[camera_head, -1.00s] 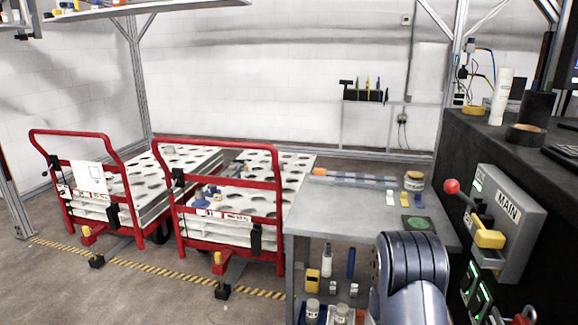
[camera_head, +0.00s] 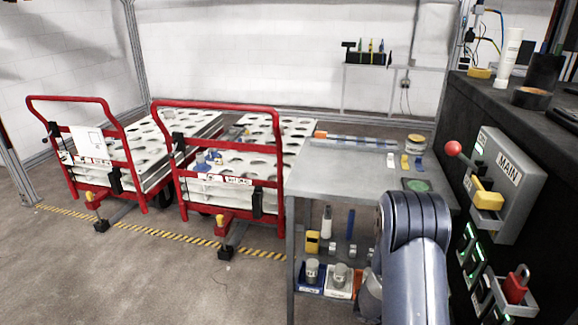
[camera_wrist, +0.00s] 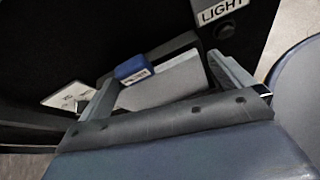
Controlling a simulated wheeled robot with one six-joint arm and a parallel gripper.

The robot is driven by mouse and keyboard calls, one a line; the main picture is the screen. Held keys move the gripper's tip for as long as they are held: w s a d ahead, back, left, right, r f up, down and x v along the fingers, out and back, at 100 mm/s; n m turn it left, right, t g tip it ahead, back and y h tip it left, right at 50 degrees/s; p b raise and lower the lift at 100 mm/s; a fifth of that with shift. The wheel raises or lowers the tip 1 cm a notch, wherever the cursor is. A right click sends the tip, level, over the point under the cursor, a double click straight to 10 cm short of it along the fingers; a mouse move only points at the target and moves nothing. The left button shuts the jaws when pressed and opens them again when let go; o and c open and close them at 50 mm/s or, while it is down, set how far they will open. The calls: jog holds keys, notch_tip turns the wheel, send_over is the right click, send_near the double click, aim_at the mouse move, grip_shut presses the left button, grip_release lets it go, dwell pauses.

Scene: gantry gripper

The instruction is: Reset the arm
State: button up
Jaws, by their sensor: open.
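My gripper (camera_wrist: 165,74) shows in the wrist view with its two grey fingers spread apart. It is open, with no object clearly held. Beyond and between the fingers are a blue piece (camera_wrist: 133,70) with small white print and a pale grey-white panel (camera_wrist: 165,84); I cannot tell how far off they are. A dark surface with a "LIGHT" label (camera_wrist: 221,11) lies above the fingers. In the head view my arm (camera_head: 412,240) rises at the lower right, bent over at the top. My gripper is hidden there.
A grey workbench (camera_head: 340,170) with shelves stands left of my arm. A MAIN switch box (camera_head: 510,175) with a red-knobbed lever is close on the right, on a black cabinet (camera_head: 540,130). Two red-railed carts (camera_head: 222,105) (camera_head: 70,98) stand left. The floor (camera_head: 130,280) at front left is clear.

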notch_tip(320, 180, up, 6)
jog(key=p, duration=0.6)
jog(key=shift+d+r, duration=0.2)
jog(key=shift+r, duration=0.05)
jog(key=shift+f, duration=0.15)
